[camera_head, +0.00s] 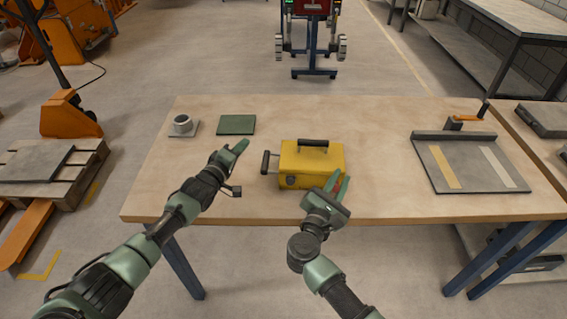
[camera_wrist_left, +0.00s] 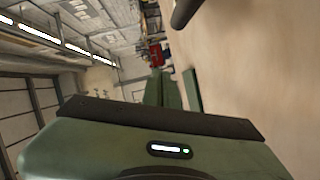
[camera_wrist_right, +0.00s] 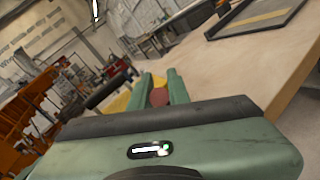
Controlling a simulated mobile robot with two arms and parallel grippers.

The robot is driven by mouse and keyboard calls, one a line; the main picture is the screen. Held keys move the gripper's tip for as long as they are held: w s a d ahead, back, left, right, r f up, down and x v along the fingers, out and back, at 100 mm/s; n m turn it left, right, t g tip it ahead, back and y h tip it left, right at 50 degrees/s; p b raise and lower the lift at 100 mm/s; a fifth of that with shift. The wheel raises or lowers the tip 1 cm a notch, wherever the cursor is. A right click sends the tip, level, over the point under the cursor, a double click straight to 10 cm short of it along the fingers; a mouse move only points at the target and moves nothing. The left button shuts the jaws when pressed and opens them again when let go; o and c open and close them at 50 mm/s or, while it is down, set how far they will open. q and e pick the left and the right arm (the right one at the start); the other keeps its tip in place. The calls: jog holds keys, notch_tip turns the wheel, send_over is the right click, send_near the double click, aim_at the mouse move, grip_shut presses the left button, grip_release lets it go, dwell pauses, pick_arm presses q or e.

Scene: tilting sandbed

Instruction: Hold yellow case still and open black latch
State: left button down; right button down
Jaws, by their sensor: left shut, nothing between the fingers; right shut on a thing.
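The yellow case (camera_head: 318,158) stands upright on the table, with a black handle (camera_head: 313,143) on top. My right gripper (camera_head: 339,184) is at the case's front right corner, shut on a red piece (camera_wrist_right: 159,97); whether that piece belongs to the case is unclear. The yellow case (camera_wrist_right: 118,102) shows beside the fingers in the right wrist view. My left gripper (camera_head: 238,147) is shut and empty, left of the bar and apart from it.
A green mat (camera_head: 236,124) and a grey cup (camera_head: 182,123) on a small plate lie at the back left of the wooden table (camera_head: 380,130). A grey board (camera_head: 470,175) with two strips lies at the right. Table between case and board is clear.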

aim_at(291, 180)
pick_arm(q)
jog(key=w+d+r+m+g+y, duration=0.3)
jog(key=d+r+g, duration=0.2)
jog(key=r+g, duration=0.15)
jog(key=s+d+r+m+g+y, duration=0.1)
jog(key=s+d+r+m+g, duration=0.3)
jog(key=s+r+m+g, duration=0.55)
jog(key=s+d+f+n, duration=0.2)
jog(key=s+d+f, duration=0.1)
jog(key=s+f, duration=0.4)
jog(key=shift+x, duration=1.7)
jog(key=shift+s+n, duration=0.15)
jog(key=shift+n, duration=0.1)
